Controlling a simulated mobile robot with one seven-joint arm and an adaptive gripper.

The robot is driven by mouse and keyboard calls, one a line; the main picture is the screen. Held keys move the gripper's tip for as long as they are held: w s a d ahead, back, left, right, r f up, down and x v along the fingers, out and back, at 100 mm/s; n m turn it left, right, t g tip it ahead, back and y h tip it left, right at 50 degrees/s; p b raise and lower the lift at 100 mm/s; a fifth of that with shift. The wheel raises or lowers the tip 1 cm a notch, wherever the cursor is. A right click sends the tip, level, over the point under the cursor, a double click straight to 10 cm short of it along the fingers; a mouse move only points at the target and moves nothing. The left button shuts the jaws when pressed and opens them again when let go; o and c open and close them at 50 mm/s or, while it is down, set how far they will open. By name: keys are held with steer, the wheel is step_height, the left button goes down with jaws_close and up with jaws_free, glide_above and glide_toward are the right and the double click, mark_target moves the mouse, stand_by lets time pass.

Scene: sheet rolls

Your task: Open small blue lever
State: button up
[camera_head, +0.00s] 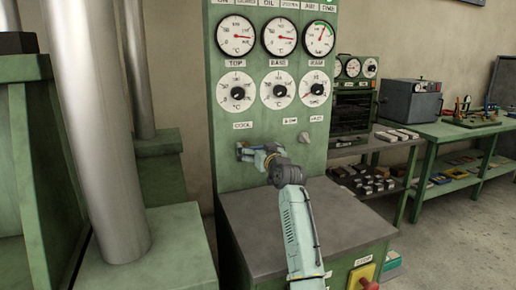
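My arm reaches up from the lower middle to the green control panel (225,165). My gripper (248,152) is at the lower left of the panel face, below a small white label. Its fingers are small and partly hidden by the wrist, so I cannot tell whether they are open or shut. I cannot make out a small blue lever clearly. Small bluish-grey parts show at the gripper's end, and I cannot tell lever from finger there.
Round gauges (279,37) and dials (237,92) fill the upper panel. A dark worktop (340,215) juts out below it. A thick metal column (100,130) stands left. Green benches (425,130) stand at right, with open floor before them.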

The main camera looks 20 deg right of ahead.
steer(key=c, duration=1.4)
steer(key=shift+c, duration=0.2)
